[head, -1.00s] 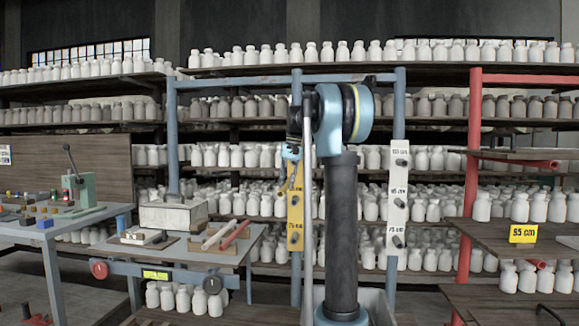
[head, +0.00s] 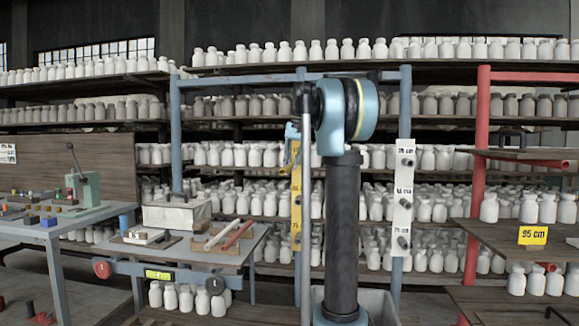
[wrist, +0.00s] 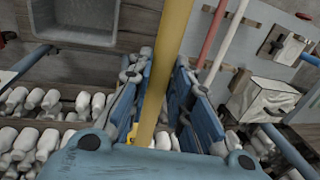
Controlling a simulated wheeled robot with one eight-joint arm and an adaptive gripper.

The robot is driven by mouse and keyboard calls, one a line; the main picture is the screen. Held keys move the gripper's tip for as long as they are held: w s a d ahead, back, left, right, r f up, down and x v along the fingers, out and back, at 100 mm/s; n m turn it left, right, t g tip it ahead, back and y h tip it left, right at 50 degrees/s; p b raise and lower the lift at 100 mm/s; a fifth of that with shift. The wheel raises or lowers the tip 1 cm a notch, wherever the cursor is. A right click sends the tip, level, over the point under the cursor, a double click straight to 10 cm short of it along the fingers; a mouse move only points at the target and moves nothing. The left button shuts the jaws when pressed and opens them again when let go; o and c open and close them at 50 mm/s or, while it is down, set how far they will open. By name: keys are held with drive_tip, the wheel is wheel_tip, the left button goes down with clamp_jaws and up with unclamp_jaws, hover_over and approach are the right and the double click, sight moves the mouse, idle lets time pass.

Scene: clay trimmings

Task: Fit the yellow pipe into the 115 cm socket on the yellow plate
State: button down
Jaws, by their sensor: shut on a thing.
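The yellow plate (head: 296,205) hangs on a blue-grey post, with several dark sockets down its face. Its upper part is partly hidden by my gripper and arm, and I cannot read which label is 115 cm. My gripper (head: 291,138) is small and side-on in front of the plate's upper end. In the wrist view my gripper (wrist: 157,105) is shut on the yellow pipe (wrist: 168,62), which runs up between the blue fingers and out of the picture's top. I cannot tell whether the pipe touches a socket.
A white plate (head: 403,200) with sockets hangs on the right post. A white pipe (head: 220,235) and a red pipe (head: 238,234) lie on the bench by a pale box (head: 177,212). Shelves of white jars stand behind. A red rack (head: 476,180) with a 95 cm sign (head: 532,235) is at right.

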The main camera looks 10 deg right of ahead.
drive_tip(key=shift+w+d, duration=0.25)
drive_tip(key=shift+w, duration=0.5)
drive_tip(key=shift+w+d, duration=0.25)
drive_tip(key=shift+w, duration=0.55)
drive_tip(key=shift+w+d, duration=0.25)
drive_tip(key=shift+w, duration=0.5)
drive_tip(key=shift+w+d, duration=0.5)
drive_tip(key=shift+w, duration=1.05)
drive_tip(key=shift+w+d, duration=0.55)
drive_tip(key=shift+w, duration=1.05)
drive_tip(key=shift+w+d, duration=0.5)
drive_tip(key=shift+w, duration=1.05)
idle(0.4)
drive_tip(key=c, duration=1.4)
unclamp_jaws()
